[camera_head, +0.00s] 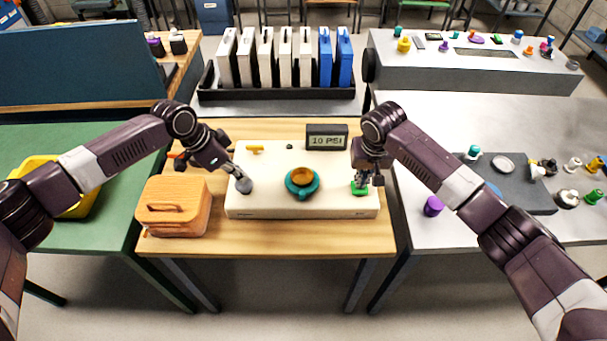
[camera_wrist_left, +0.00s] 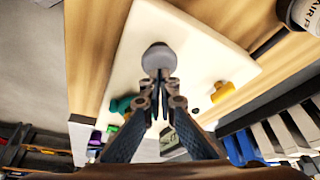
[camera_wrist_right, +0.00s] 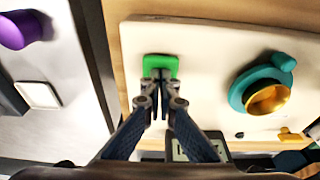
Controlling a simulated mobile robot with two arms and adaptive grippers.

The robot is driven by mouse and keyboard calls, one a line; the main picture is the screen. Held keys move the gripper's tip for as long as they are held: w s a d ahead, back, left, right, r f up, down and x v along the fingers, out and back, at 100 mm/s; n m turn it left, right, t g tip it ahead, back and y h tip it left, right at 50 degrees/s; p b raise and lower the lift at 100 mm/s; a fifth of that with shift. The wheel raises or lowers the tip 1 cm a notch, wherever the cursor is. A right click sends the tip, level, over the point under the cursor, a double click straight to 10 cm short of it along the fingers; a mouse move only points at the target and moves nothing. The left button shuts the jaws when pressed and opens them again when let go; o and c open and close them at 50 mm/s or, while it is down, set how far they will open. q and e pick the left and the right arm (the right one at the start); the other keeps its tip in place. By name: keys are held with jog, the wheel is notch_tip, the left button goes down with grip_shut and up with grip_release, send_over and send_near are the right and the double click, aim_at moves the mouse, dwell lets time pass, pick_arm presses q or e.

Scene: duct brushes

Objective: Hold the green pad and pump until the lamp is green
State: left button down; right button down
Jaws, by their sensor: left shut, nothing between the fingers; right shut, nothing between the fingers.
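A cream panel (camera_head: 275,206) lies on the wooden table. The green pad (camera_head: 360,189) is at its right end; my right gripper (camera_head: 364,182) is shut with its tips at the pad, seemingly touching it, as the right wrist view shows (camera_wrist_right: 160,64). A grey round knob (camera_head: 244,186), perhaps the pump button, is at the left end; my left gripper (camera_head: 239,175) is shut with its tips at it, also in the left wrist view (camera_wrist_left: 158,57). Contact there is unclear. A display (camera_head: 326,141) reads 10 PSI. A small dark dot (camera_head: 289,147), possibly the lamp, shows no green.
A teal dial with a gold centre (camera_head: 302,181) sits mid-panel, and a yellow lever (camera_head: 255,150) lies behind. A wooden box (camera_head: 173,206) stands left of the panel. A black rack (camera_head: 275,94) of white and blue slabs is behind. Side tables hold small parts.

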pick_arm(q)
jog(key=shift+f, duration=0.1)
dwell(0.4)
jog(key=shift+f, duration=1.05)
jog(key=shift+r, duration=1.15)
notch_tip(320, 180, up, 7)
dwell(0.4)
pick_arm(e)
jog(key=shift+r, duration=3.5)
